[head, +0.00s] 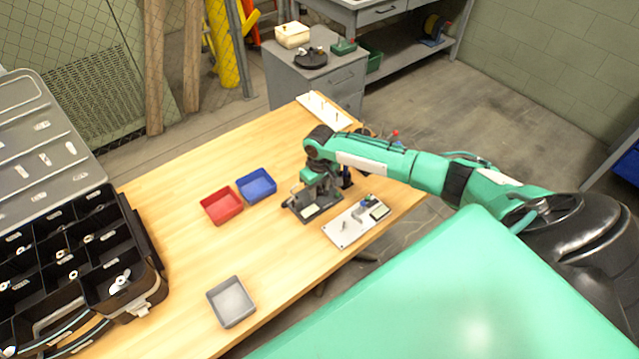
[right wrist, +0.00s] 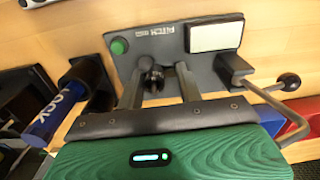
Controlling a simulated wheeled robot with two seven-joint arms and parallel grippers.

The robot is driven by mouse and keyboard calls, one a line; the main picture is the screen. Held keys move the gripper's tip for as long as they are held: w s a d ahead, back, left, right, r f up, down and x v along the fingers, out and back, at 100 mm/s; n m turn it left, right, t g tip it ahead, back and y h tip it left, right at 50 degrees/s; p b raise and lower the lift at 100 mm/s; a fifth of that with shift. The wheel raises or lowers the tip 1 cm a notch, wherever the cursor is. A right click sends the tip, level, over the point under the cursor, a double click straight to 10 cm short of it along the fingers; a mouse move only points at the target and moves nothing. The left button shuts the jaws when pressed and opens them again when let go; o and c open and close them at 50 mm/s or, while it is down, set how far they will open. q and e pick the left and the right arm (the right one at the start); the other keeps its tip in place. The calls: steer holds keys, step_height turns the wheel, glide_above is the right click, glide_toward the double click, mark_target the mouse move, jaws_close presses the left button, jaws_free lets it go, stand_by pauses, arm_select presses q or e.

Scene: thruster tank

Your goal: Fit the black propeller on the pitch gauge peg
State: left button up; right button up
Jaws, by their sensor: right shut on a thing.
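The pitch gauge, a dark base with a pale display, stands on the wooden table in the head view (head: 320,207). In the right wrist view the gauge (right wrist: 165,45) shows its green button, white display and PITCH label. My right gripper (head: 318,190) is over the gauge, pointing down. In the right wrist view its two fingers (right wrist: 158,82) straddle a small dark piece, the black propeller (right wrist: 152,73), right at the gauge's plate. The peg is hidden, so I cannot tell whether the propeller is around it. My left gripper is not in view.
A white plate with a peg and display (head: 355,224) lies close in front of the gauge. A red bin (head: 221,205) and a blue bin (head: 256,184) stand to its left, a grey bin (head: 231,301) nearer. A black compartment case (head: 150,265) fills the left. The table's middle is clear.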

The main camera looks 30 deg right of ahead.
steer(key=o, duration=1)
steer(key=shift+o, duration=0.2)
step_height(320, 180, up, 18)
steer(key=p, duration=0.3)
steer(key=shift+f, duration=0.15)
steer(key=shift+w+d, duration=0.1)
stand_by(0.5)
